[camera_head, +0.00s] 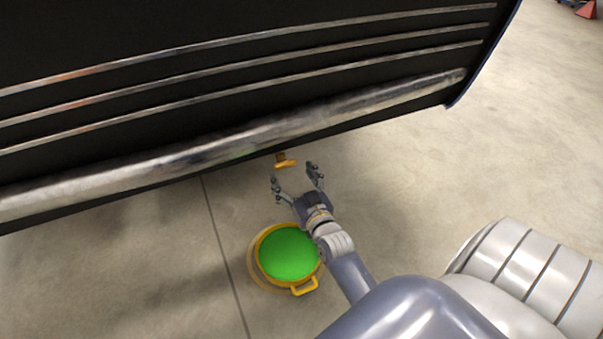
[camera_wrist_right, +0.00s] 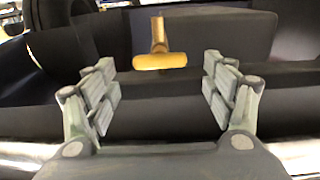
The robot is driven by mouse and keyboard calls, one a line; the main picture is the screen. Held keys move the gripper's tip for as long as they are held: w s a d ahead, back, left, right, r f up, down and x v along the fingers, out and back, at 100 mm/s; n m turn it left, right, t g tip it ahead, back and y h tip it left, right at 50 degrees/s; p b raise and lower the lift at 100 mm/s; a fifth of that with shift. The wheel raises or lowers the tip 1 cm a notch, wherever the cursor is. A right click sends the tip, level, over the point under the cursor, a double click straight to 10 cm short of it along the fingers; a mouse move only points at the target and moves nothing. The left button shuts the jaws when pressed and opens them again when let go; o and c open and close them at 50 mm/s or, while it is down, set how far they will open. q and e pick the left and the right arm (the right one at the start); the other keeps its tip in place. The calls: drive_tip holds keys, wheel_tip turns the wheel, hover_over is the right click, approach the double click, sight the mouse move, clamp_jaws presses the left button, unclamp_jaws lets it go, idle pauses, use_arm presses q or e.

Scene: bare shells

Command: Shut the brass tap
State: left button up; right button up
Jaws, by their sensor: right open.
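The brass tap (camera_head: 285,161) sticks out below the chrome bar of a large black body in the head view. In the right wrist view its T-shaped handle (camera_wrist_right: 160,61) is ahead, between the fingers and beyond their tips, with its crossbar lying level. My right gripper (camera_head: 297,174) is open and empty just short of the tap, apart from it. In the right wrist view the two padded fingers (camera_wrist_right: 161,88) stand wide on either side of the handle. My left gripper is not in view.
A yellow pot-like vessel (camera_head: 304,287) with green contents (camera_head: 289,253) stands on the concrete floor beside my right wrist. The black body with its chrome bar (camera_head: 250,137) fills the upper left. Floor to the right is clear (camera_head: 500,140).

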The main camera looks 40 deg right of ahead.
drive_tip(key=v, duration=0.6)
drive_tip(key=shift+s, duration=0.2)
drive_tip(key=shift+a, duration=0.15)
